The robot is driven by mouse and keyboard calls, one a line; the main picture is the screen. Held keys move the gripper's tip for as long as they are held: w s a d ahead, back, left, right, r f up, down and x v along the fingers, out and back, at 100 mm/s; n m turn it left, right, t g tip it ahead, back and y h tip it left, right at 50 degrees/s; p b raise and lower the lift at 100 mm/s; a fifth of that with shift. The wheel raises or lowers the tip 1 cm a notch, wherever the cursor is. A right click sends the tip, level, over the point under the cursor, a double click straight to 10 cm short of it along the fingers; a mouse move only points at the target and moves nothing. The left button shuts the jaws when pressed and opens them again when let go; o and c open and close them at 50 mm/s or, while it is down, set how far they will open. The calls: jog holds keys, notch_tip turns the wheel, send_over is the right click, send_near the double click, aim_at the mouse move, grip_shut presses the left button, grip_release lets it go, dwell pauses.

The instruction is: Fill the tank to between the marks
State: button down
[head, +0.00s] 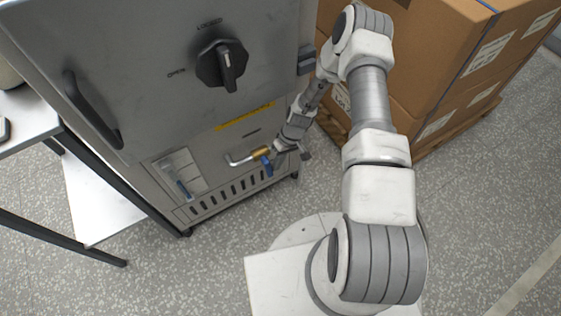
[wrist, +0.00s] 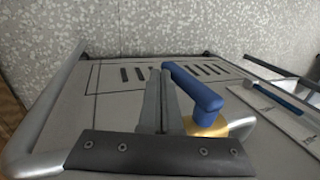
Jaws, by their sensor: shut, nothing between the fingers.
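A tap with a brass body (head: 261,153) and a blue lever (head: 267,167) sits low on the front of a grey cabinet (head: 150,60). The blue lever (wrist: 195,88) and brass body (wrist: 206,128) also show in the wrist view. My gripper (wrist: 160,85) is shut and empty, close beside the lever on its left in the wrist view; I cannot tell if they touch. A pale level gauge (head: 180,172) with a blue strip is left of the tap; it shows at right in the wrist view (wrist: 265,105). Its marks are too small to read.
A black knob (head: 222,65) and dark handle (head: 92,110) stick out from the cabinet door above. Stacked cardboard boxes (head: 435,50) on a pallet stand at right. A white-topped table (head: 25,118) stands at left. Speckled floor in front is partly clear.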

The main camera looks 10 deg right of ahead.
jog(key=shift+s+a+f+y+b, duration=0.15)
jog(key=shift+a+y+b, duration=0.05)
jog(key=shift+a+b, duration=0.2)
jog(key=shift+s+a+f+y+b, duration=0.1)
jog(key=shift+a+y+b, duration=0.15)
jog(key=shift+b, duration=0.25)
